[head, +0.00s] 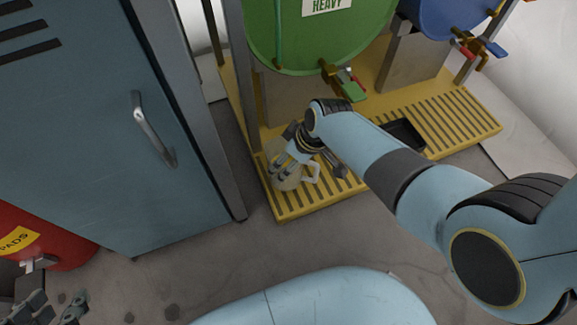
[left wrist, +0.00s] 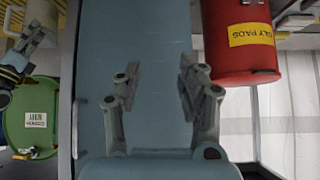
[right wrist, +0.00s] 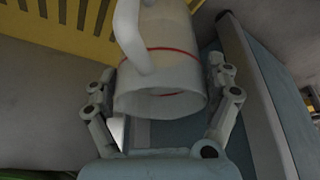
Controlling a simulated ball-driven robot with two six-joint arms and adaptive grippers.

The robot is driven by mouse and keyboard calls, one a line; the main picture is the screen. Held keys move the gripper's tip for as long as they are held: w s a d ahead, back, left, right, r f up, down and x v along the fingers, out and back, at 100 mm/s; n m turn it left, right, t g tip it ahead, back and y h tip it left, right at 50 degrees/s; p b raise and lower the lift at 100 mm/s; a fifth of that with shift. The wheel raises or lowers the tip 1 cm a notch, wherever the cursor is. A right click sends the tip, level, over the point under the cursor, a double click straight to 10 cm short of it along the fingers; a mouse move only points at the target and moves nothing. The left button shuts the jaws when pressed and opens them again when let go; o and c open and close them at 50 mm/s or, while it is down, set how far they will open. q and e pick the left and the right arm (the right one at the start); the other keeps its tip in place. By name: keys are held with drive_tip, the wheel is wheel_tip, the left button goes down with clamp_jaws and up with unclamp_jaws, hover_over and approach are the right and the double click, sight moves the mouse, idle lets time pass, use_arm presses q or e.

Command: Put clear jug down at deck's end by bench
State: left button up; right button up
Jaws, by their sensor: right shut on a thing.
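The clear jug (head: 286,180) is whitish and translucent, with a pale handle. It is at the left end of the yellow slotted deck (head: 350,176), beside the blue-grey cabinet; I cannot tell whether it touches the deck. My right gripper (head: 291,156) is shut on it. In the right wrist view the jug (right wrist: 160,75) shows a red line and sits between the fingers, handle to the left. My left gripper (head: 60,306) is at the bottom left of the head view. It is open and empty in the left wrist view (left wrist: 154,82). I cannot make out a bench.
The tall blue-grey cabinet (head: 75,130) stands close left of the deck. A green drum (head: 310,35) and a blue drum (head: 445,15) with taps are above the deck. A black tray (head: 405,134) lies on the deck. A red bin (head: 40,235) stands left.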

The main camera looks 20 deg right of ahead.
drive_tip(key=shift+f, duration=0.4)
drive_tip(key=shift+f+b, duration=0.9)
drive_tip(key=shift+f, duration=0.35)
drive_tip(key=shift+f+b, duration=0.25)
drive_tip(key=shift+b, duration=0.2)
use_arm(q)
drive_tip(key=t, duration=0.2)
drive_tip(key=s+t, duration=0.1)
drive_tip(key=shift+d+f+t, duration=0.25)
drive_tip(key=shift+d+t, duration=0.1)
drive_tip(key=shift+t, duration=0.05)
drive_tip(key=shift+w, duration=0.1)
drive_tip(key=shift+w+r, duration=0.25)
use_arm(e)
drive_tip(key=o, duration=1.3)
drive_tip(key=shift+c, duration=0.2)
